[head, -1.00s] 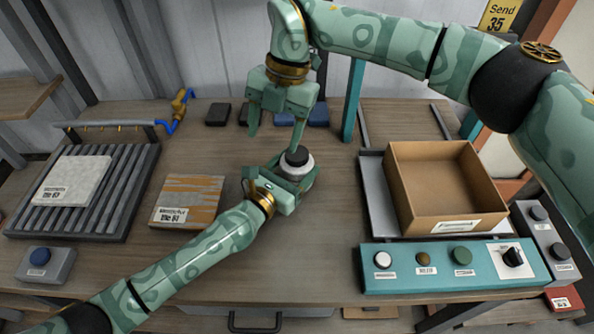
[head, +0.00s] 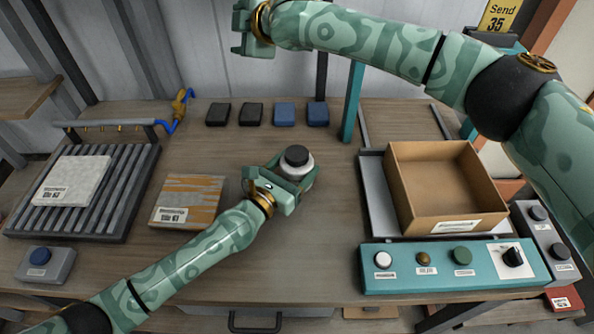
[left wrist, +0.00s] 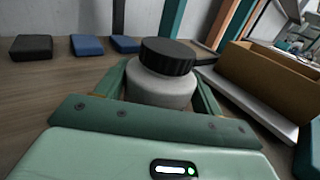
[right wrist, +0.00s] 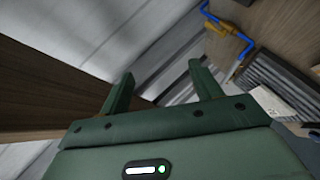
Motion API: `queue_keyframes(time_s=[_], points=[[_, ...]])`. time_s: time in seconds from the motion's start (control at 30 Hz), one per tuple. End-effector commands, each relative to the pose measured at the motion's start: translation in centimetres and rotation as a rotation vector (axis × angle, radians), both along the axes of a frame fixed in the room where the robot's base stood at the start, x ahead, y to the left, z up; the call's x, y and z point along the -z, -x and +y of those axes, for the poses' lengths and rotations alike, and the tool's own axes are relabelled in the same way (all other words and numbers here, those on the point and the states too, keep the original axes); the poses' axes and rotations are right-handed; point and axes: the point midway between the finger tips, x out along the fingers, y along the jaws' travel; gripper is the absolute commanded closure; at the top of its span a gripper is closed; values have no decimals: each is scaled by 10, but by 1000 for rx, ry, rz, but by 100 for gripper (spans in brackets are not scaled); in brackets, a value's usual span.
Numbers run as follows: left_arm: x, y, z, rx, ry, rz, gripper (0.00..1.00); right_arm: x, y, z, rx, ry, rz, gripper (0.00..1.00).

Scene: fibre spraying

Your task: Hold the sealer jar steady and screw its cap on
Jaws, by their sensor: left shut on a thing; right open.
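The sealer jar (head: 306,173) is a small white jar standing upright on the table. Its black cap (head: 296,156) sits on top of it. In the left wrist view the jar (left wrist: 158,90) stands between my left fingers and the cap (left wrist: 167,57) looks level on its mouth. I cannot tell how tightly the cap is threaded. My left gripper (head: 288,180) is shut on the jar's body, below the cap. My right gripper (right wrist: 159,80) is open and empty.
Black and blue blocks (head: 284,114) lie in a row behind the jar. An open cardboard box (head: 455,226) stands on a tray at right, behind a teal button panel (head: 400,283). A ribbed rack (head: 114,208) and striped board (head: 205,190) are at left.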

Motion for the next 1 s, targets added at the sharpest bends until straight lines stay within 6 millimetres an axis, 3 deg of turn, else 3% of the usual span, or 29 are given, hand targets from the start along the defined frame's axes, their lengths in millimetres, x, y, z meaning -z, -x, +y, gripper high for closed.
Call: queue_keyframes(time_s=[0.1,0.2,0.3,0.4,0.53,0.67,1.0], points=[[0,0,0,0,-1,-1,96,48,19,-24,3,241,197,36],[0,0,0,0,-1,-1,96,81,51,-42,-99,460,357,36],[0,0,0,0,-1,-1,96,101,87,-59,-277,658,483,36],[0,0,0,0,-1,-1,96,110,117,-76,-481,823,554,36],[0,0,0,0,0,0,96,114,138,-95,-692,983,571,36],[0,0,0,0,0,0,96,114,139,-109,-797,1096,536,36],[0,0,0,0,0,0,96,115,138,-109,-818,1105,521,36]])
